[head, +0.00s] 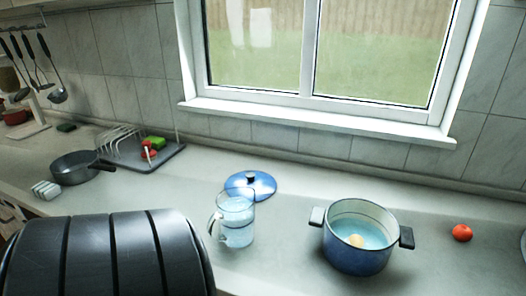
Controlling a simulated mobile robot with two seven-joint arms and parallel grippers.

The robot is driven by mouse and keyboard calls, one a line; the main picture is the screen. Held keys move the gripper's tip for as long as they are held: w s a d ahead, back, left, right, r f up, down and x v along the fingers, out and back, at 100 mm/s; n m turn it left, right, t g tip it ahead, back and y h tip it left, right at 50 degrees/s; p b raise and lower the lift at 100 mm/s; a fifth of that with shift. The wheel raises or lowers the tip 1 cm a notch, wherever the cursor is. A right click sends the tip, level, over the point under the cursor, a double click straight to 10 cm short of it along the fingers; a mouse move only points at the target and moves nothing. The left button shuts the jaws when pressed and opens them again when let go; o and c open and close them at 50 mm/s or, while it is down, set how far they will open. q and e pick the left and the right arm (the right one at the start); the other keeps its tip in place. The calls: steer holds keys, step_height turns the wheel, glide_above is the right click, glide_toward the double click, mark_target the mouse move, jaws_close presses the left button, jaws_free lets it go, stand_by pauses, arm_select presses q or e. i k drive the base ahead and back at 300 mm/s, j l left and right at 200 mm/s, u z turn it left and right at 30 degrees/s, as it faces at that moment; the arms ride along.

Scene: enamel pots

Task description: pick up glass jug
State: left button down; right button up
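The glass jug (236,222) stands upright on the grey counter, left of the blue pot. It is clear with a bluish tint, and its handle is on its left side. A blue lid (251,184) with a dark knob lies on the counter just behind the jug. The blue enamel pot (358,258) stands open to the right, with a pale blue inside and a small yellowish thing in it. Neither of my grippers shows in the head view. A large dark ribbed shape at the lower left hides part of the counter.
A dark saucepan (80,167) and a dish rack (140,155) with red and green items stand at the back left. A red tomato-like thing (462,232) lies right of the pot. A window sill (320,118) runs above the counter. The counter between jug and pot is clear.

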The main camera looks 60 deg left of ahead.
mark_target(236, 214)
steer(key=u, duration=2.2)
